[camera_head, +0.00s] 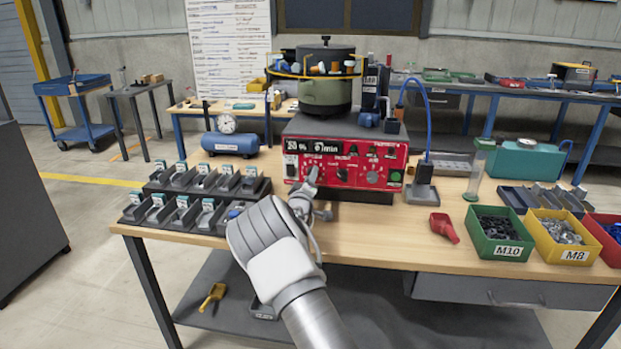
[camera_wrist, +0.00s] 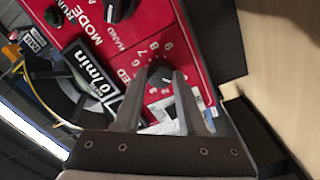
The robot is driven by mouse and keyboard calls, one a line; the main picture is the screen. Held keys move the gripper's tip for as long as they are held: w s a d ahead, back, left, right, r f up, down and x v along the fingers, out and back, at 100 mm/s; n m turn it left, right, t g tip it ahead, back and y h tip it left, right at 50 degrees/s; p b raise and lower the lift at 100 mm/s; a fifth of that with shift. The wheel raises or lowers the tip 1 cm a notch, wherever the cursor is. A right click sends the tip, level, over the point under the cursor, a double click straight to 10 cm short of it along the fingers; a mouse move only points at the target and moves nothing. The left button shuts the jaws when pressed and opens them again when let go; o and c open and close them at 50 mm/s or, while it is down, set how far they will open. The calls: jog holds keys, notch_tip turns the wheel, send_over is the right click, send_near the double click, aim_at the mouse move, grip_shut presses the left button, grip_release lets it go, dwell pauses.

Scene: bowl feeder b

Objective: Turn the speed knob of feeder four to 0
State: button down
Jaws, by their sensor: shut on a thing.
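The feeder's red control panel (camera_head: 367,172) is below a bowl feeder with a dark green body (camera_head: 325,92). The speed knob (camera_wrist: 159,73) is a small black knob on the panel, with dial numbers around it and part of the word "SPEED" beside it. My gripper (camera_wrist: 158,84) has its two fingers closed on the knob's sides; it also shows at the panel's lower left in the head view (camera_head: 310,180). The fingers hide part of the knob and dial, and I cannot tell where its pointer stands. The display (camera_wrist: 95,77) reads 0/min. No feeder number is readable.
A larger black mode knob (camera_wrist: 118,8) is beside the speed dial. Dark trays (camera_head: 180,205) with several small parts stand left of the feeder. A red scoop (camera_head: 444,227), a green bin (camera_head: 499,235) and a yellow bin (camera_head: 560,240) are to the right.

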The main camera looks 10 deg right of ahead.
jog(key=shift+n, duration=0.4)
jog(key=shift+c, duration=2.4)
grip_release()
jog(key=p+v, duration=0.2)
jog(key=v, duration=1.5)
jog(key=shift+s+f+p, duration=0.2)
jog(key=shift+s+p, duration=0.05)
jog(key=shift+p, duration=0.1)
